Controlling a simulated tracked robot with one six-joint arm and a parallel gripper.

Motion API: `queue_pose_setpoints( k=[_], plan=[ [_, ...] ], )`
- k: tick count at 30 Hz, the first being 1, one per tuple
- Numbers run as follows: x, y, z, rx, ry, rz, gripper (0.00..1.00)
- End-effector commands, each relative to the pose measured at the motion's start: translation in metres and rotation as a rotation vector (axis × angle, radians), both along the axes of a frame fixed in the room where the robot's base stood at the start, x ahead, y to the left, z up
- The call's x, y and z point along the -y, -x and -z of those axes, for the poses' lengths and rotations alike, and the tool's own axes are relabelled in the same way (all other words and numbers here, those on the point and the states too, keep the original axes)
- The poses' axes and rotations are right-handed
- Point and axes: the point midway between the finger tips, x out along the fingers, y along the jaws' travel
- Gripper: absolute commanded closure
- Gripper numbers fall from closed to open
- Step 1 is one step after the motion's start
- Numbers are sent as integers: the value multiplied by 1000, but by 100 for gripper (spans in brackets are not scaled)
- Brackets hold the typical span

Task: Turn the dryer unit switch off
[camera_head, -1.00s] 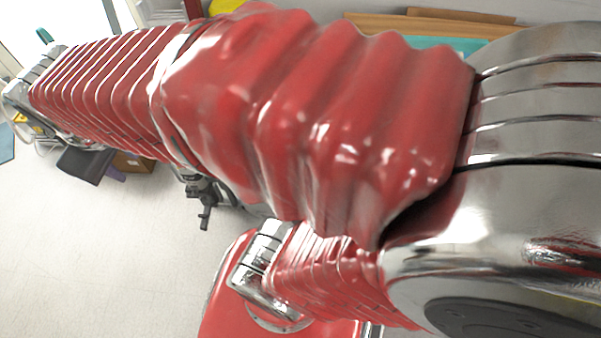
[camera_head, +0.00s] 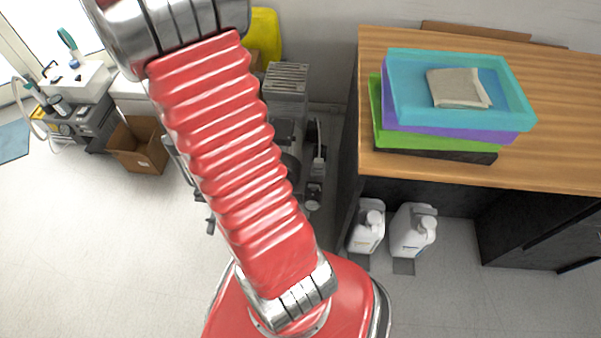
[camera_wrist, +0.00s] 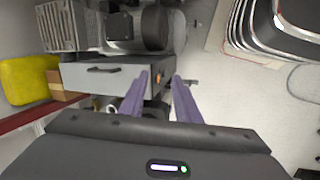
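In the wrist view my gripper (camera_wrist: 161,76) shows two purple fingers with a gap between them, holding nothing. Beyond the fingertips is a grey box (camera_wrist: 95,79) with a dark handle, which may be the dryer unit. A small orange part (camera_wrist: 158,80) on the box shows between the fingertips and may be its switch. I cannot tell its setting or whether a finger touches it. In the head view the grey compressor machinery (camera_head: 287,85) stands partly hidden behind my red arm. My gripper is out of that view.
A wooden-topped table (camera_head: 565,120) bears stacked trays (camera_head: 455,135) at right. Two white jugs (camera_head: 412,232) stand beneath it. A cardboard box (camera_head: 138,148) sits on the floor at left. A yellow object (camera_wrist: 28,78) lies left of the grey box. Open floor lies at lower left.

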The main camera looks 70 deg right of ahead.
Motion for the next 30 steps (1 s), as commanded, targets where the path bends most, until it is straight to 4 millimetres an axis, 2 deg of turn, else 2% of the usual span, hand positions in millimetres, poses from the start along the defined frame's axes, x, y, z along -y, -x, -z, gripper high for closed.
queue_pose_setpoints(
  k=[1,6,15,24,30],
  plan=[
    [12,6,14,-25,-8,3,70],
    [49,27,56,-95,-27,-11,70],
    [100,78,137,-205,-87,-38,70],
    [131,144,226,-293,-176,-76,70],
    [138,181,271,-327,-228,-102,70]
  ],
)
